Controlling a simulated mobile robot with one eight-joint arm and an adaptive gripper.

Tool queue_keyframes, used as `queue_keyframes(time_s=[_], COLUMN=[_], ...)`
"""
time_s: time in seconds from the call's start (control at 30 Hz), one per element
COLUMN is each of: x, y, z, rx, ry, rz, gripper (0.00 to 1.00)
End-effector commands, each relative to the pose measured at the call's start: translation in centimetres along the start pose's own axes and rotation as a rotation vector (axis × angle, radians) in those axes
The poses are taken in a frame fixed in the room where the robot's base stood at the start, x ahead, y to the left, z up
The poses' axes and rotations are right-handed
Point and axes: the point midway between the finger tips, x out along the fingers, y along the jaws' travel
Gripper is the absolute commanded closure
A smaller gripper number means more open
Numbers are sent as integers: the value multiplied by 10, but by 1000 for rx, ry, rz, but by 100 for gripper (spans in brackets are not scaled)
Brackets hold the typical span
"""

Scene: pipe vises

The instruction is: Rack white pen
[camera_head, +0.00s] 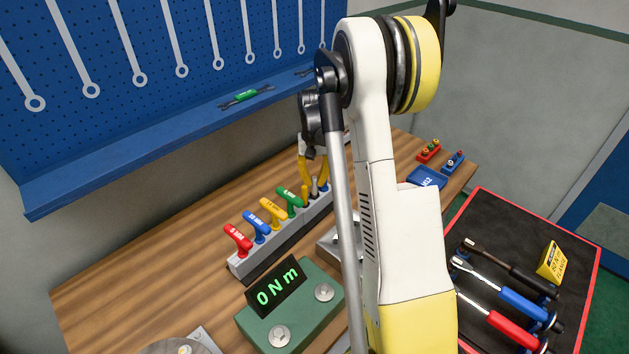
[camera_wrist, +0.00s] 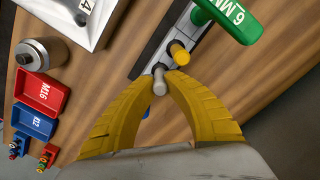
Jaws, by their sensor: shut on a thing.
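My gripper (camera_wrist: 161,84) is shut on a whitish-grey pen (camera_wrist: 159,82), whose rounded end shows between the yellow fingertips in the wrist view. In the head view my gripper (camera_head: 314,180) is at the far end of the grey rack (camera_head: 285,241), with the pen (camera_head: 314,187) between its fingers. The pen is over or in the rack strip; I cannot tell how far its lower end is seated. A yellow pen (camera_wrist: 179,52) stands in the rack close beside it.
Red, blue, yellow and green T-handles stand along the rack, the green one (camera_head: 290,197) nearest my gripper. A green torque tester (camera_head: 290,306) is in front. Red (camera_wrist: 40,92) and blue (camera_wrist: 34,122) trays lie to one side. The pegboard shelf (camera_head: 150,140) is behind.

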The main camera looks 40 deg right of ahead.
Motion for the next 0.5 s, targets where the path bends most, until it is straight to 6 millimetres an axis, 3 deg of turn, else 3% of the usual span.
queue_keyframes(time_s=[0.5], x=[5], y=[0], z=[0], rx=[0], ry=[0], rz=[0], gripper=[100])
